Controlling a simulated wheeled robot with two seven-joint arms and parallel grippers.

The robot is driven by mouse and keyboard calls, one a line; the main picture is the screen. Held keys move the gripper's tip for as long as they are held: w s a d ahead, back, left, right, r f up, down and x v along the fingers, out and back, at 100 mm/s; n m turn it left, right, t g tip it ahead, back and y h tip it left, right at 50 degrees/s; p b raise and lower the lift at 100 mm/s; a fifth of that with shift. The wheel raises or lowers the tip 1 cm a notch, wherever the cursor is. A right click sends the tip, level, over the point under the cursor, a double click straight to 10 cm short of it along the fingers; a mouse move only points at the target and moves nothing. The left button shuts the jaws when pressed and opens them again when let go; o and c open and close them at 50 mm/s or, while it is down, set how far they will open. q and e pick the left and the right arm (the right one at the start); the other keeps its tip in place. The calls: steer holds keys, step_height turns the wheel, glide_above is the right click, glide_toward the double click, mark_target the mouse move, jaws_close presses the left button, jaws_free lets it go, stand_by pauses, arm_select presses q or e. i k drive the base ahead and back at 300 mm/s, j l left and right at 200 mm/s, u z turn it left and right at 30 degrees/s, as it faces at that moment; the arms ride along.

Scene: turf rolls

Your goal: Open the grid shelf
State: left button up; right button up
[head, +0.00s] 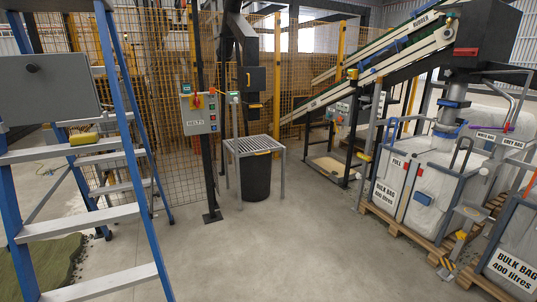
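A small steel stand with a slatted grid top (254,145), which looks like the grid shelf, stands on the floor near the middle of the head view. Its grid lies flat and level on thin legs. A small orange-yellow mark shows on its front edge. A black bin (256,178) stands under the grid, its top hidden by it. Neither of my grippers can be made out in this view.
A blue ladder (133,120) stands at the left, near a grey box (46,88). A control box (199,114) on a black post is left of the stand. A conveyor (370,75) and bulk bags (435,180) fill the right. The middle floor is clear.

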mark_target(263, 151)
steer(key=i+z, duration=0.4)
steer(key=i, duration=1.1)
steer(key=l, duration=0.1)
